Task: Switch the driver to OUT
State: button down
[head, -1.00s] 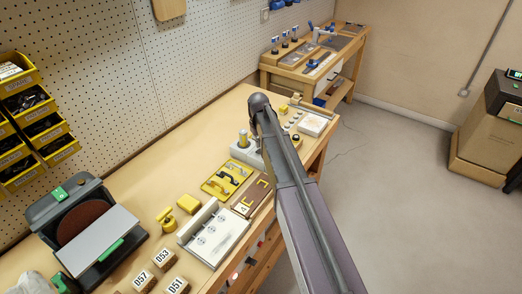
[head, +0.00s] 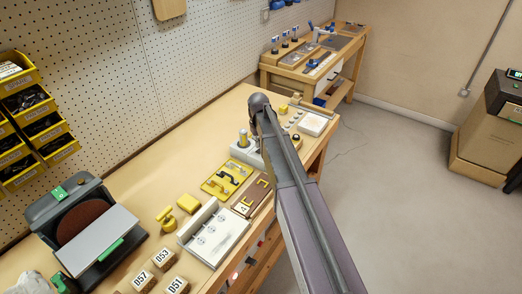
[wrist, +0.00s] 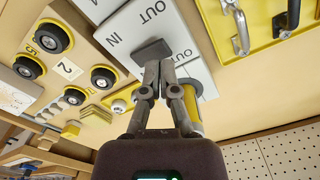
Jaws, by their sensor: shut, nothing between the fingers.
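A pale grey block with a yellow post (head: 243,135) stands on the bench in the head view, just left of my arm. In the wrist view a light grey plate (wrist: 128,22) carries the printed words IN and OUT. A dark grey switch piece (wrist: 150,48) sits on it by these words; I cannot tell which side it is set to. My gripper (wrist: 162,68) is shut and empty, its fingertips at the near edge of the switch piece. Contact is not clear. A yellow cylinder (wrist: 192,98) is partly hidden behind the right finger. In the head view my arm hides the gripper.
Round black knobs on yellow mounts (wrist: 53,38) lie left of the plate in the wrist view. A yellow panel with handles (wrist: 258,20) is at right; it shows in the head view too (head: 215,188). A pegboard wall (head: 90,80) runs behind the bench.

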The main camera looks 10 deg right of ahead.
aim_at(259, 151)
jog(key=shift+f+b, duration=1.35)
dwell(1.1)
jog(key=shift+r, duration=0.15)
jog(key=shift+r+p, duration=3.4)
jog(key=shift+p, duration=0.15)
jog(key=s+d+m, duration=0.1)
jog(key=s+m, duration=0.2)
jog(key=s, duration=2.2)
jog(key=shift+s+d, duration=0.15)
jog(key=shift+d, duration=0.1)
